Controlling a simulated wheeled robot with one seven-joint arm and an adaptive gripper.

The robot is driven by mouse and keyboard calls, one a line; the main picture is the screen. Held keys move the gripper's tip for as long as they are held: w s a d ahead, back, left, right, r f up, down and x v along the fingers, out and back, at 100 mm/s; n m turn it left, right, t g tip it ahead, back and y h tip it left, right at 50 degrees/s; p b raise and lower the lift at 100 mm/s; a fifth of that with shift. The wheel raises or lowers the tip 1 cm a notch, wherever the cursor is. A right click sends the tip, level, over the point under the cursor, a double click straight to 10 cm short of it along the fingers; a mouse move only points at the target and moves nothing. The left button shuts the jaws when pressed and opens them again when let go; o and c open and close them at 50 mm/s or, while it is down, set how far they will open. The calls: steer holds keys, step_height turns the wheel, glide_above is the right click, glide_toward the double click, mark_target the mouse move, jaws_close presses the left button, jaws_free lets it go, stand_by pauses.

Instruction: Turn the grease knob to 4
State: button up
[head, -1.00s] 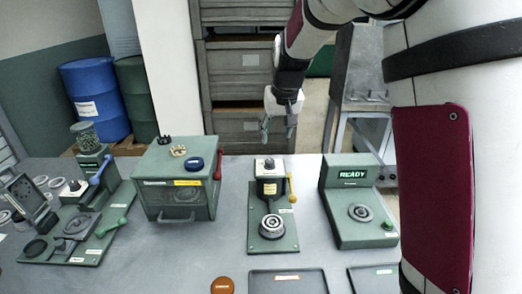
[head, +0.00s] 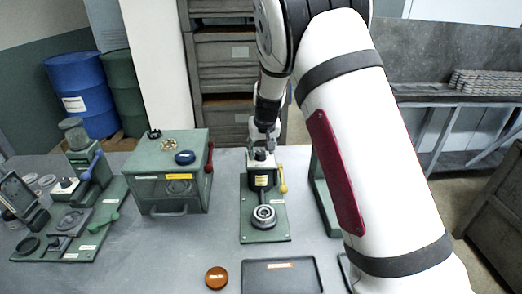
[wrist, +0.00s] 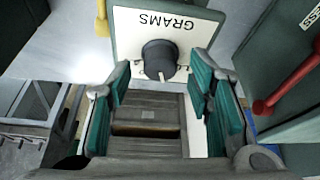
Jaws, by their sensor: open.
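The dark round knob (wrist: 160,57) sits on a white plate marked GRAMS (wrist: 122,24), which appears upside down in the wrist view. A pale mark on the knob faces the bottom of that view; I cannot read any numbers. In the head view the plate and knob top the green dispenser station (head: 252,216) with a yellow lever. My gripper (wrist: 160,82) is open, its teal-padded fingers spread to either side of the knob in the wrist view, apart from it.
A yellow lever (head: 282,178) stands close right of the knob. A green box (head: 172,190) with a red lever (wrist: 262,107) is to the left. A green station with another dial (head: 66,185) is farther left. A dark tray (head: 282,284) lies in front. My arm covers the right-hand machine.

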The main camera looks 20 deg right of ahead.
steer(key=shift+w+f, duration=0.2)
steer(key=shift+f, duration=0.2)
steer(key=shift+c, duration=0.2)
jaws_close()
